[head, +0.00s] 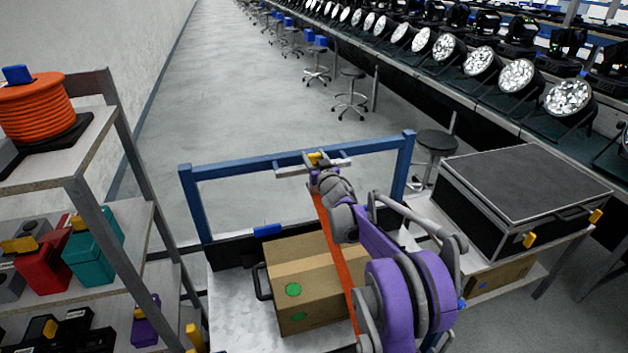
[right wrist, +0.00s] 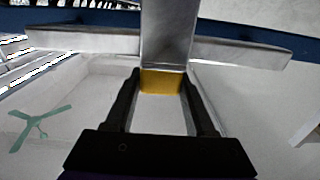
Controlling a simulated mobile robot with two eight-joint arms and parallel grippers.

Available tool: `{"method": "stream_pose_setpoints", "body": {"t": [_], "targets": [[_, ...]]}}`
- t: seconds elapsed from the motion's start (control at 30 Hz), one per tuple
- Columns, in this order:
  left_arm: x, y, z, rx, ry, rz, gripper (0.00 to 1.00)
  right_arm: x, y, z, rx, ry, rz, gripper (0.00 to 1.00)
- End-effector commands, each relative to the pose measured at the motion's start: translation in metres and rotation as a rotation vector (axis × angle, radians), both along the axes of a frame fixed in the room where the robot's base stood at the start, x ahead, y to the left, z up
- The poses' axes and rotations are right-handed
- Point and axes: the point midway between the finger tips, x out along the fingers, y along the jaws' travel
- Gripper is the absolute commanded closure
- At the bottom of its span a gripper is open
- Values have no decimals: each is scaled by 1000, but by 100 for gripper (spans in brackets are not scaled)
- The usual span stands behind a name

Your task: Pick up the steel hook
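The steel hook (head: 293,170) is a grey metal piece with a crossbar and a yellow part, at the top rail of a blue frame in the head view. In the right wrist view its upright steel part (right wrist: 167,35) runs down to the yellow block. My right gripper (head: 318,172) is at the hook. In the right wrist view its two black fingers (right wrist: 161,84) stand apart, one on each side of the yellow block, with almost no gap showing. Whether they press on it I cannot tell. My left gripper is not in view.
The blue frame (head: 194,205) stands behind a metal-topped surface with a cardboard box (head: 300,268) on it. A black case (head: 528,190) is on a table at right. A shelf (head: 92,150) with an orange cable reel (head: 38,105) is at left. Open floor lies beyond.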

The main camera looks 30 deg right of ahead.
Motion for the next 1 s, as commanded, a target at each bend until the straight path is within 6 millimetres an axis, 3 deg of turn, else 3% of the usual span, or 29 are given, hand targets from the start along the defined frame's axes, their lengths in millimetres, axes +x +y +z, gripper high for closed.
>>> {"method": "stream_pose_setpoints", "body": {"t": [0.03,0.27,0.77,1.0], "targets": [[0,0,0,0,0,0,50,0,0,0,0,0,0,59],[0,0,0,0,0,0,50,0,0,0,0,0,0,100],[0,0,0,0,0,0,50,0,0,1,0,-1,0,100],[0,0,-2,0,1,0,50,-1,0,19,0,0,0,100]]}}
